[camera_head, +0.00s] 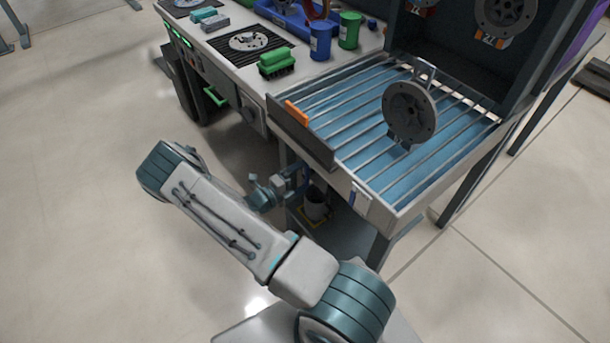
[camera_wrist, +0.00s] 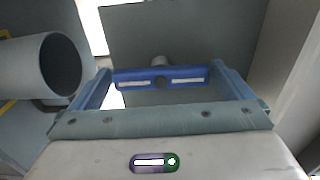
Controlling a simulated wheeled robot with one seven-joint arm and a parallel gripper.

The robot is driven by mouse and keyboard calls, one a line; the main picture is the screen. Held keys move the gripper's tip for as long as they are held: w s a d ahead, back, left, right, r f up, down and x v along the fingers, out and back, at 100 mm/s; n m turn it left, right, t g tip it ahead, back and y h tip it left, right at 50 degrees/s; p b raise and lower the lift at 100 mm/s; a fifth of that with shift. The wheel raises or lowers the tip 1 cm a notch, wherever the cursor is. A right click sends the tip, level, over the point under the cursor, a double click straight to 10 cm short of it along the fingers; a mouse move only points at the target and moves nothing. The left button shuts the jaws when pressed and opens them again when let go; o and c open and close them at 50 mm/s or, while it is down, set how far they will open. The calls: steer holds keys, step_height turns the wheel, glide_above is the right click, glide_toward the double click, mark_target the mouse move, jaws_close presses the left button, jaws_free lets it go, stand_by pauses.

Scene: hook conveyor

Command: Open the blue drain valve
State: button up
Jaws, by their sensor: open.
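In the head view my gripper (camera_head: 294,183) reaches under the front edge of the wash table (camera_head: 372,222). The valve is mostly hidden there by the gripper and table.
A grey bucket (camera_head: 316,206) stands on the lower shelf beside my gripper; its open mouth (camera_wrist: 62,66) is at the left of the wrist view. A grey disc (camera_head: 410,110) hangs on a hook above the blue slatted basin. The floor at left is clear.

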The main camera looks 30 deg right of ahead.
steer(key=s+a, duration=0.1)
steer(key=a, duration=1.1)
steer(key=shift+s+a, duration=0.15)
steer(key=shift+s, duration=0.25)
steer(key=s+a+r+n+y+p, duration=0.1)
steer(key=s+r+n+y+p, duration=0.2)
steer(key=s+r+n+y, duration=0.3)
steer(key=s+a+r+n+y+p, duration=0.2)
steer(key=s+r+n+y+p, duration=0.2)
steer(key=r+n, duration=1.2)
steer(key=s+a+r+n+y+p, duration=0.2)
steer(key=s+r+n+y+p, duration=0.2)
steer(key=r, duration=1.7)
steer(key=s+n+y, duration=0.3)
steer(key=s+n, duration=0.2)
steer(key=n, duration=0.3)
steer(key=shift+r+y, duration=0.3)
steer(key=shift+y, duration=0.1)
